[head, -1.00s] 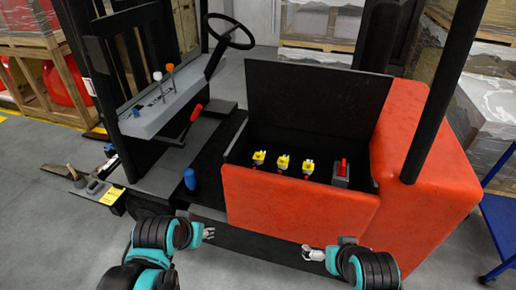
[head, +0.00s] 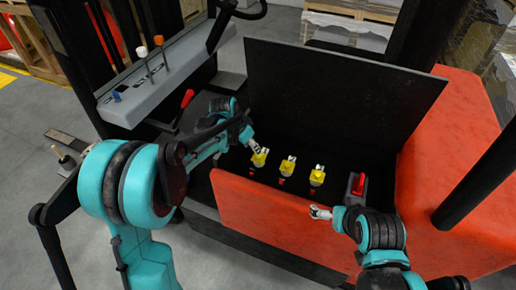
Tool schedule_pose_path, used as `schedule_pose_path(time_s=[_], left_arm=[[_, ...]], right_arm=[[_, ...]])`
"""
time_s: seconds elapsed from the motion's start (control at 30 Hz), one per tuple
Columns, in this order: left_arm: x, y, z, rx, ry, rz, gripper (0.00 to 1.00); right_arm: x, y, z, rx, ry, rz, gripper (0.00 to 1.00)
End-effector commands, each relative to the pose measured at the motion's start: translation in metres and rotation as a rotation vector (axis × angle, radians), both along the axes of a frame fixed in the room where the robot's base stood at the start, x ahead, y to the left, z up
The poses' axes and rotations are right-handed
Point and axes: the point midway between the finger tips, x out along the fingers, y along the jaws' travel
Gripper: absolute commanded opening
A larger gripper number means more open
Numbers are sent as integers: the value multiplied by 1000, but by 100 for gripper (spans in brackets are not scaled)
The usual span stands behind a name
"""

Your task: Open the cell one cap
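Three yellow caps sit in a row in the open black battery compartment of the red forklift: the left cap (head: 259,158), the middle cap (head: 288,166) and the right cap (head: 317,175). No readable label shows which one is cell one. My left gripper (head: 256,146) is just above and behind the left cap, very close to it; I cannot tell if it touches. Its fingers are too small to read as open or shut. My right gripper (head: 318,212) is over the red front wall (head: 265,212), apart from the caps; its finger state is unclear.
A red-handled connector (head: 357,186) stands right of the caps. The raised black lid (head: 330,95) stands behind the compartment. A grey console with levers (head: 155,85) and a red handle (head: 187,98) are at the left. A black post (head: 485,175) rises at the right.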

Motion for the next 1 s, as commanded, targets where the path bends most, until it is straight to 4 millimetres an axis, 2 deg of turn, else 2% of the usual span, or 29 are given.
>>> schedule_pose_path(time_s=[0.2,0.4,0.77,0.9,0.93,1.0], left_arm=[[11,-9,-37,1,-1,0,41],[18,-15,-58,1,-1,3,41],[19,-16,-62,1,-1,3,41],[19,-16,-62,1,-1,3,4],[19,-16,-62,1,-1,3,0],[19,-16,-62,1,-1,3,0]], right_arm=[[0,0,-16,0,0,0,100],[0,0,-24,0,0,0,100],[0,0,-24,0,0,0,100],[0,0,-24,0,0,0,100],[0,0,-24,0,0,0,100],[0,0,-24,0,0,0,100]])
